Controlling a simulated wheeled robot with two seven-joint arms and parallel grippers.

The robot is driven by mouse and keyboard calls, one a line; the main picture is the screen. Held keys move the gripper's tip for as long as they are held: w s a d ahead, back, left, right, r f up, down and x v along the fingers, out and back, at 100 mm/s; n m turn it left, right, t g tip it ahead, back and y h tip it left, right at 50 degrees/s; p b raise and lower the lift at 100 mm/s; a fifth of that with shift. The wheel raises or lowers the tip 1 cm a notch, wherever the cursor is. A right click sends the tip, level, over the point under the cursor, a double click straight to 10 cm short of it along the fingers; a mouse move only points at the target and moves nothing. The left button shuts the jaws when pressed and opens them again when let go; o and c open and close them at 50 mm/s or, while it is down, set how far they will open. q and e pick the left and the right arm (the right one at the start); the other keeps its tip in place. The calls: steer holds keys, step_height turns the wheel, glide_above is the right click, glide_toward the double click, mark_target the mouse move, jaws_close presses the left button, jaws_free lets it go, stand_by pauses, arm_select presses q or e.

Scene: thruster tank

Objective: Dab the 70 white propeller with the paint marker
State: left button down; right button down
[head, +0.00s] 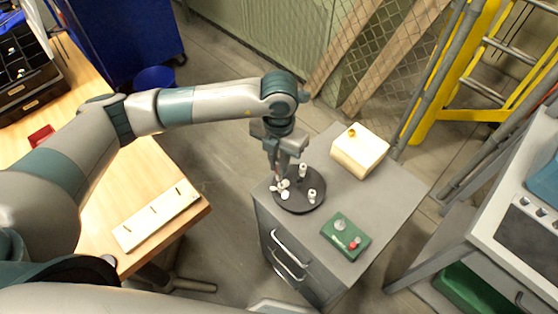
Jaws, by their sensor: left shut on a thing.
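A black round turntable (300,204) lies on the grey cabinet top and carries several small white parts. A white propeller (284,194) sits at its left side; its number is too small to read. My left gripper (277,176) reaches down from above, right at this propeller. It is shut on a slim thing that seems to be the paint marker, mostly hidden by the fingers. Whether its tip touches the propeller I cannot tell. Two other white parts (303,170) and (312,195) stand upright on the turntable. My right gripper is not in view.
A green block (346,236) with a grey round piece and a red-tipped piece lies at the cabinet's front. A cream box (359,150) with a yellow knob stands at the back. A wooden table (150,180) with a slotted board (157,215) is at left.

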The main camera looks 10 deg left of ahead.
arm_select(q)
steer(key=shift+f, duration=0.45)
steer(key=shift+f+b, duration=0.25)
steer(key=shift+b, duration=0.6)
stand_by(1.1)
steer(key=shift+s+f+b, duration=0.1)
steer(key=shift+f+b, duration=0.35)
steer(key=shift+b, duration=0.25)
stand_by(3.6)
steer(key=shift+r+p, duration=1.15)
steer(key=shift+r, duration=1.45)
